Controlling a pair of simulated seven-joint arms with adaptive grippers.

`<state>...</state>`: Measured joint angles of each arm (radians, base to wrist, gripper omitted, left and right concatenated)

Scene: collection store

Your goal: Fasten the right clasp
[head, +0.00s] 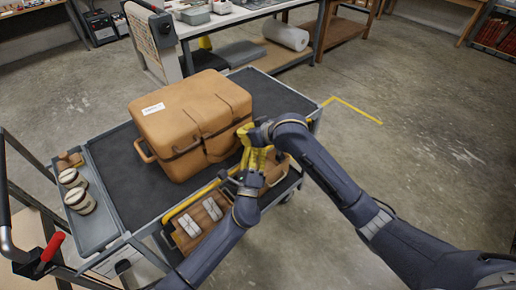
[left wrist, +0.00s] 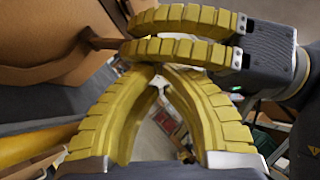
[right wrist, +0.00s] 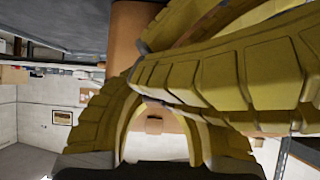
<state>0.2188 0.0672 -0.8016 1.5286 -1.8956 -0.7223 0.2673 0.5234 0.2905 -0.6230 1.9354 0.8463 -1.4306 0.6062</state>
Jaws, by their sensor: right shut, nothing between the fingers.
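A tan case (head: 190,105) with a white label lies shut-looking on the cart, with a strap (head: 206,146) down its front. The right clasp is hidden behind my grippers at the case's front right corner. My left gripper (head: 250,160) comes up from below, its fingers converging at the tips in the left wrist view (left wrist: 157,76). My right gripper (head: 256,138) comes in from the right; its two yellow fingers lie together across the left tips. In the right wrist view tan leather (right wrist: 133,35) is close behind the fingers. I cannot tell whether either gripper touches the clasp.
The cart's dark mat (head: 115,160) is bare around the case. A side tray (head: 97,232) at left holds two round jars (head: 78,200) and a small brown item. A lower shelf holds a brown board (head: 200,222) with pale pieces. A workbench stands behind.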

